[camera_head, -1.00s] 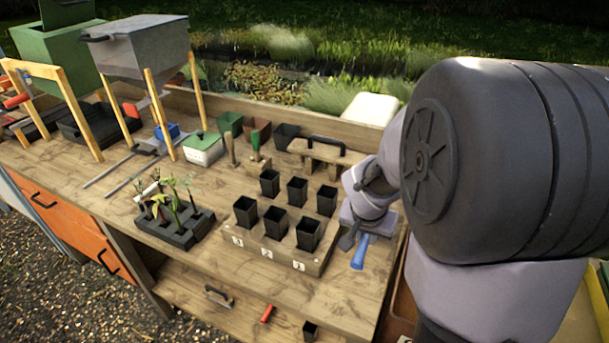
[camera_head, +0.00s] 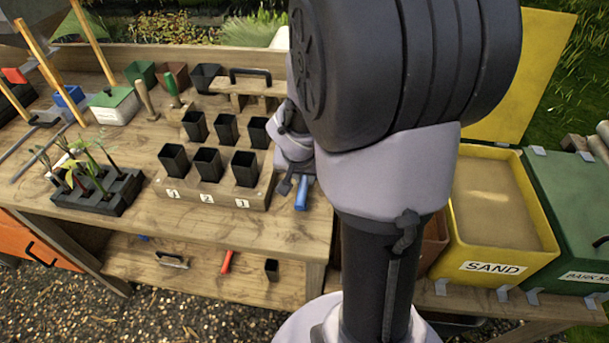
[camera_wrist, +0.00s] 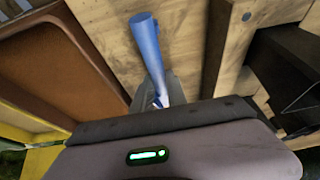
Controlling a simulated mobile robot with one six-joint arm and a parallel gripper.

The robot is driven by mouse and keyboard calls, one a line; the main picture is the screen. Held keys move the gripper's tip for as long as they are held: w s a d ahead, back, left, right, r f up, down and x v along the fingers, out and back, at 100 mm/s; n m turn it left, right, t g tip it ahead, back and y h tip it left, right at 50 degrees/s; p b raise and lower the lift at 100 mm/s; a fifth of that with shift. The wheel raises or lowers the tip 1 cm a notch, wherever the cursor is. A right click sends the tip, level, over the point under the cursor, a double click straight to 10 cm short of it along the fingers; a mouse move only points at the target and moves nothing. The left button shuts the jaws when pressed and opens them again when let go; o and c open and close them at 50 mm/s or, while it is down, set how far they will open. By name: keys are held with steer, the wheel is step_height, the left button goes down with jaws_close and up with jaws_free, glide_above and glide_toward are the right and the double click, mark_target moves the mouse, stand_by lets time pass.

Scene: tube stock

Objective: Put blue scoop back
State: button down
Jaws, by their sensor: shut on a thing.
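The blue scoop (camera_head: 301,193) shows mostly as its blue handle, at the right end of the workbench beside the block of black pots. My gripper (camera_head: 290,184) is shut on it. The wrist view also shows the blue scoop (camera_wrist: 147,42), its handle pointing away from my gripper (camera_wrist: 160,101), with a grey part of it near the jaws. The wrist housing hides much of the jaws. I cannot tell whether the scoop touches the bench top.
A numbered wooden block (camera_head: 225,197) with several black pots stands just left of my gripper. A small wooden stand (camera_head: 243,88) with a dark handle is behind. An open yellow sand bin (camera_head: 480,250) and a green bin (camera_head: 575,215) stand right, beyond my arm.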

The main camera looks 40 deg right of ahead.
steer(key=shift+f+b, duration=0.6)
steer(key=c, duration=1.3)
jaws_free()
steer(key=shift+o, duration=0.2)
steer(key=p+v, duration=0.8)
steer(key=v, duration=1)
steer(key=s+a+r+n+t+y, duration=0.1)
steer(key=s+a+r+n, duration=0.1)
steer(key=a, duration=0.4)
steer(key=s+a+r+n+t+y, duration=0.1)
steer(key=s+a+r+y, duration=0.1)
steer(key=a, duration=0.5)
steer(key=s+a+r+n+t+y, duration=0.1)
steer(key=s+a+r+n+y, duration=0.1)
steer(key=s+a, duration=0.2)
steer(key=a, duration=0.2)
steer(key=shift+s+a+n, duration=0.25)
steer(key=shift+a+n, duration=0.05)
steer(key=shift+a, duration=0.1)
